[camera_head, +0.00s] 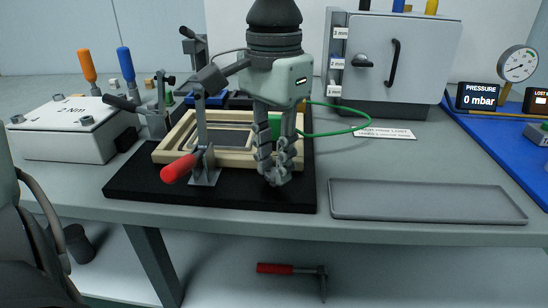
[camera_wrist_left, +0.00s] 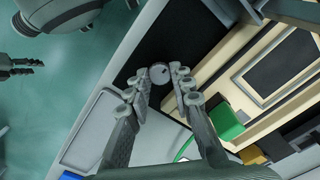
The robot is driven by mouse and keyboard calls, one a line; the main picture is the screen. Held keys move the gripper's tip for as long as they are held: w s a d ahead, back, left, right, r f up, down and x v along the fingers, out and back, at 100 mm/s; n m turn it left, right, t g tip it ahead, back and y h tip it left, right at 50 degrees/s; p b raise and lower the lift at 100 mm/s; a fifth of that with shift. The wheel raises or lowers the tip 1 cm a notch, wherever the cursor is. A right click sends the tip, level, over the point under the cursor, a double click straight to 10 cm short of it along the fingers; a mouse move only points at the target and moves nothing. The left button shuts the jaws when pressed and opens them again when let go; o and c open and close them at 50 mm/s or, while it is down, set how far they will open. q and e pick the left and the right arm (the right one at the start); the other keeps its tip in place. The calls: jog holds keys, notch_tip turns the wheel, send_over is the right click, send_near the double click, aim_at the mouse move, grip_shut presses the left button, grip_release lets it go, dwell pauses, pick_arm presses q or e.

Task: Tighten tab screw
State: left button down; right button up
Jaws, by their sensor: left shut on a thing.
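My left gripper (camera_head: 277,172) points straight down at the front right corner of the black base plate (camera_head: 130,190). Its fingertips also show in the left wrist view (camera_wrist_left: 160,80). They are shut on a round grey screw head (camera_wrist_left: 160,73) with a dark mark on its face. The fingers hide the screw in the head view. The pale wooden frame (camera_head: 235,161) lies on the plate just behind the fingers. A dark gripper, seemingly my right one (camera_wrist_left: 22,67), hangs over the floor at the left of the wrist view; its opening is unclear.
A red-handled clamp (camera_head: 180,168) stands left of the gripper at the frame's front. A green block (camera_head: 274,122) sits behind the fingers. A green hose (camera_head: 350,130) curves right. An empty grey tray (camera_head: 425,212) lies to the right. Another red-handled tool (camera_head: 290,268) is on the lower shelf.

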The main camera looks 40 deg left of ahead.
aim_at(274, 171)
pick_arm(q)
jog(key=c, duration=1.3)
grip_release()
notch_tip(274, 171, up, 12)
jog(key=shift+r, duration=0.1)
